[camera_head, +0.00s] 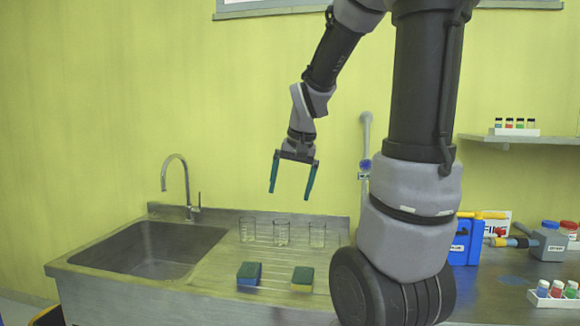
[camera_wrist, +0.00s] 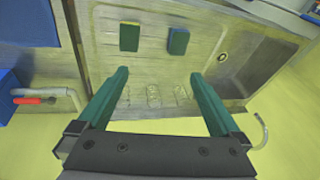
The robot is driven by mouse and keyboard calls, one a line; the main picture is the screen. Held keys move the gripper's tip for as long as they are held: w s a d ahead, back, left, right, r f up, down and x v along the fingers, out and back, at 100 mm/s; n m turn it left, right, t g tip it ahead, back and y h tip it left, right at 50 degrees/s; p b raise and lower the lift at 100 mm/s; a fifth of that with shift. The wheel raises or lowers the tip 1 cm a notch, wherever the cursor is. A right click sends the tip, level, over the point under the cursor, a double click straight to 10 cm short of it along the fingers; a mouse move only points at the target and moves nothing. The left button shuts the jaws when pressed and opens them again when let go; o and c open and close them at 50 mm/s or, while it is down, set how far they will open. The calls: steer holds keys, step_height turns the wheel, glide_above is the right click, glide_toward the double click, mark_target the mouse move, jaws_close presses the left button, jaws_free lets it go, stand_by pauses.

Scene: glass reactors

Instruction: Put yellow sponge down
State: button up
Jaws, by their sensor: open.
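The yellow sponge (camera_head: 301,284) with a dark green top lies flat on the ribbed drainboard, right of a blue sponge (camera_head: 249,274) that also has a dark green top. In the wrist view the yellow sponge (camera_wrist: 129,37) is at the upper left and the blue one (camera_wrist: 178,41) is to its right. My gripper (camera_head: 291,194) is open and empty, raised well above the counter and apart from both sponges. Its two teal fingers (camera_wrist: 159,73) point down, wide apart, with nothing between them.
Three clear glass beakers (camera_head: 281,234) stand in a row behind the sponges. A sink basin (camera_head: 150,252) with a tap (camera_head: 188,190) is at the left. A blue container (camera_head: 465,243) and small bottles stand at the right. The drainboard between the sponges is clear.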

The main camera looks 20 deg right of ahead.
steer(key=s+a+r+t, duration=0.1)
steer(key=s+a+r, duration=0.2)
steer(key=s, duration=0.3)
steer(key=s+a+r+n+t+y, duration=0.1)
steer(key=s+a+r+t, duration=0.1)
steer(key=s+r, duration=0.3)
steer(key=shift+s+a+r, duration=0.35)
steer(key=shift+s+a, duration=0.05)
steer(key=shift+s, duration=0.4)
steer(key=shift+w, duration=0.1)
